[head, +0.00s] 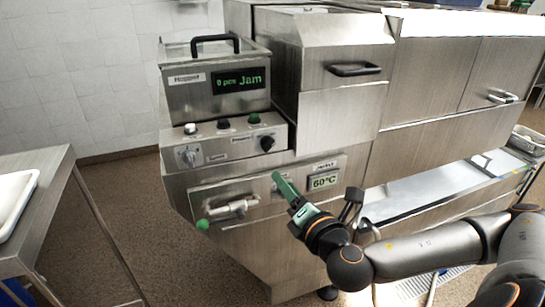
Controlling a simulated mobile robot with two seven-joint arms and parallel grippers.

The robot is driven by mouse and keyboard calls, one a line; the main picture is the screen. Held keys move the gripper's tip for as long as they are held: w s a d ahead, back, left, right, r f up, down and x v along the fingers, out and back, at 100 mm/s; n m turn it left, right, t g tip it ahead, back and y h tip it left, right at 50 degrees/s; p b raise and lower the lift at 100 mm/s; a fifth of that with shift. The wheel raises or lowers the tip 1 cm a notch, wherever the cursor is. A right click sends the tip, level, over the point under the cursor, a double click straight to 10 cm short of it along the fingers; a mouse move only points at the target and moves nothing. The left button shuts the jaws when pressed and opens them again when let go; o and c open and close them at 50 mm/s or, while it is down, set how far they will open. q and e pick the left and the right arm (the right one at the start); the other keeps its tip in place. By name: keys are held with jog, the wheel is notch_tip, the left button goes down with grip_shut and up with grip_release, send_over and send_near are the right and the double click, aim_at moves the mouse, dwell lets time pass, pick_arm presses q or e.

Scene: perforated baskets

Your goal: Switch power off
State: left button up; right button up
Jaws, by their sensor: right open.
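The steel machine's control panel (225,150) faces me at the centre left. A grey rotary knob (188,156) is on its left and a black rotary knob (267,143) on its right. A white button (190,128), a black button (223,124) and a green button (254,118) sit along its top. The panel's labels are too small to read. My right gripper (315,188) is open and empty, below and right of the black knob. Its green finger overlaps the lower panel in the picture; I cannot tell whether it touches. My left gripper is not in view.
A lit display (238,80) reads "0 pcs Jam" on the hopper (184,98). A lower display (323,181) reads 60°C. A steel table (46,165) with a white tray (14,198) stands left, with open floor between.

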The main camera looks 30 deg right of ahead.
aim_at(271, 145)
jog(key=shift+n+t+h, duration=0.3)
jog(key=shift+t+h, duration=0.1)
jog(key=x, duration=0.4)
jog(key=d+r+p+x, duration=0.1)
jog(key=x, duration=0.3)
jog(key=r+x, duration=0.1)
jog(key=x, duration=0.3)
jog(key=shift+d, duration=0.3)
grip_shut()
